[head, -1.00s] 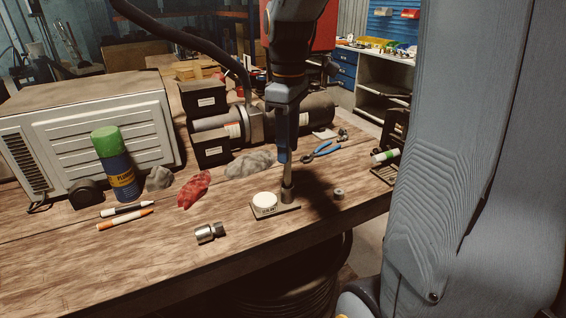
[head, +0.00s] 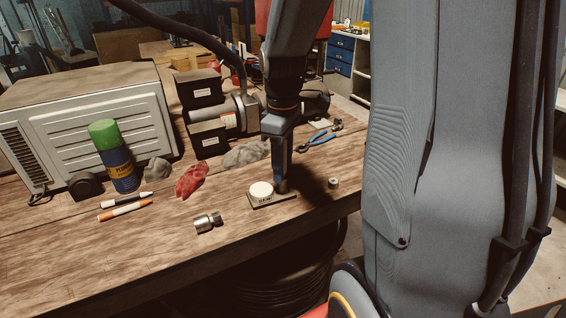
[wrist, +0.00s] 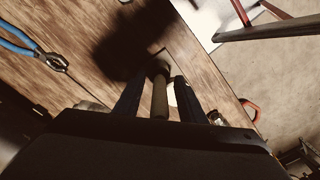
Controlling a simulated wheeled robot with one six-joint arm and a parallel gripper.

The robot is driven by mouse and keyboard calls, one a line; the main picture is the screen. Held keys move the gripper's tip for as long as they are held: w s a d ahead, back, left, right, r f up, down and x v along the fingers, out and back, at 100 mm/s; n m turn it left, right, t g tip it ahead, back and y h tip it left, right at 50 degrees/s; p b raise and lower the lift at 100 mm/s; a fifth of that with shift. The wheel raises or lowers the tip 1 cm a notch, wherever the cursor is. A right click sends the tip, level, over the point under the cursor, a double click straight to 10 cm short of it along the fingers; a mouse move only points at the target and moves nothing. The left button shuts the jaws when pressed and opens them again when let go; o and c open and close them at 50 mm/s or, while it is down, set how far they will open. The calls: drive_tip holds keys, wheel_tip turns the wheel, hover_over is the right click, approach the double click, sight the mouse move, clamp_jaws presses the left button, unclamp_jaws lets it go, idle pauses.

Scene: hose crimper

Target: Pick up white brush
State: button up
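The brush stands upright on a small dark plate (head: 283,199), beside a round white lid (head: 261,190). In the wrist view the brush (wrist: 160,98) shows a slim handle and a wider metallic end on the plate. My gripper (head: 282,182) points down over it, its fingers low near the plate. In the wrist view my gripper (wrist: 160,85) has one finger on each side of the handle, with gaps visible, so it is open around the brush. In the head view the fingers hide most of the brush.
A metal fitting (head: 208,222) and a small nut (head: 333,183) lie nearby. Blue pliers (head: 315,141), a red rag (head: 192,180), a grey rag (head: 246,154), two markers (head: 125,208) and a spray can (head: 116,160) are on the bench. The front-left wood is clear.

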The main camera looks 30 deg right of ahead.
clamp_jaws()
wheel_tip(320, 180, up, 9)
drive_tip(key=shift+f+b, duration=0.1)
drive_tip(key=shift+b, duration=0.8)
drive_tip(key=shift+r, duration=0.4)
drive_tip(key=shift+a+r+p, duration=0.2)
drive_tip(key=shift+p, duration=0.3)
drive_tip(key=shift+w+a+f+y+p, duration=0.1)
drive_tip(key=shift+a+f+y+p, duration=0.45)
drive_tip(key=shift+f, duration=0.6)
drive_tip(key=shift+w+a+f+y+p, duration=0.1)
drive_tip(key=shift+a+f+y+p, duration=0.15)
drive_tip(key=shift+a+f+y, duration=0.5)
drive_tip(key=shift+w+a+f+y+p, duration=0.1)
drive_tip(key=shift+a+f+y+p, duration=0.45)
drive_tip(key=shift+f, duration=0.95)
